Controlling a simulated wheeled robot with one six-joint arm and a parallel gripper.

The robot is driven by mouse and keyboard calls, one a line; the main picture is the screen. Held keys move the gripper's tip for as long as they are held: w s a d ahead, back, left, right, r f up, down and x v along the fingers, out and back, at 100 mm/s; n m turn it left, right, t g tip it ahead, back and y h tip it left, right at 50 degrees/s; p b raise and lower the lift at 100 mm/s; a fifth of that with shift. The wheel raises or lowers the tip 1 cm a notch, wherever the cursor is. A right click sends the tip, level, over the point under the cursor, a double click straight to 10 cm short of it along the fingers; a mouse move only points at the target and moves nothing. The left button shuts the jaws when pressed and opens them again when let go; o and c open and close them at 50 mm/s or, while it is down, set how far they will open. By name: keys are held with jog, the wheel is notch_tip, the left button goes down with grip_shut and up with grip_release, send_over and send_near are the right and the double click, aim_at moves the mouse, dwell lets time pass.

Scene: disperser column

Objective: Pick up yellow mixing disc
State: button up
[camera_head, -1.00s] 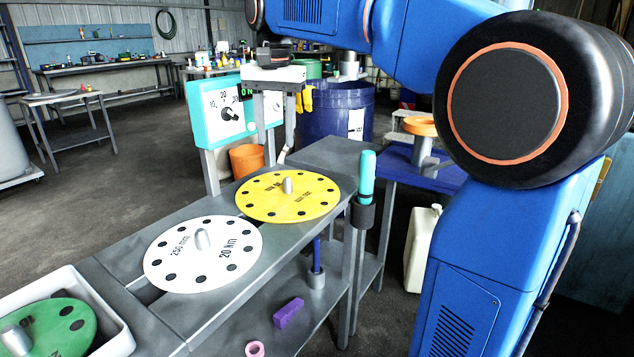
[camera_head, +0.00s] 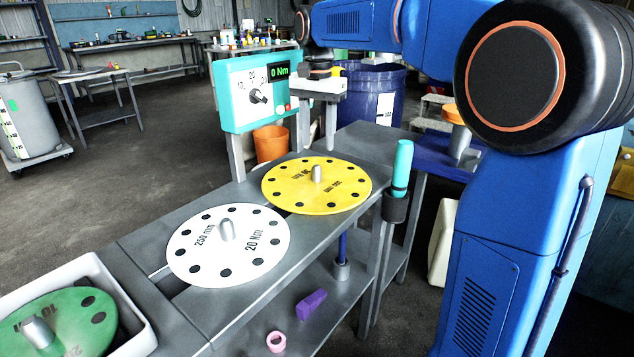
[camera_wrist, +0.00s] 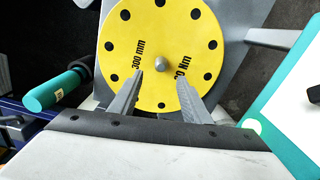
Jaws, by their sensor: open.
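The yellow mixing disc (camera_head: 316,186) lies flat on the far part of the grey bench, with a ring of dark holes and a short metal knob in its middle. In the wrist view the yellow disc (camera_wrist: 155,50) fills the upper middle, with "300 mm" printed on it. My gripper (camera_wrist: 159,82) is open above the disc. Its two fingers point toward the knob, one on each side in the picture, and hold nothing.
A white disc (camera_head: 228,252) lies beside the yellow one. A green disc (camera_head: 65,325) sits in a white tray (camera_head: 140,335). A teal control box (camera_head: 240,112) stands behind the bench. A teal-handled tool (camera_head: 402,165) stands in a holder at the bench's right edge.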

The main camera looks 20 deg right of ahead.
aim_at(317, 176)
jog(key=shift+a+f, duration=0.1)
jog(key=shift+f, duration=3.75)
grip_shut()
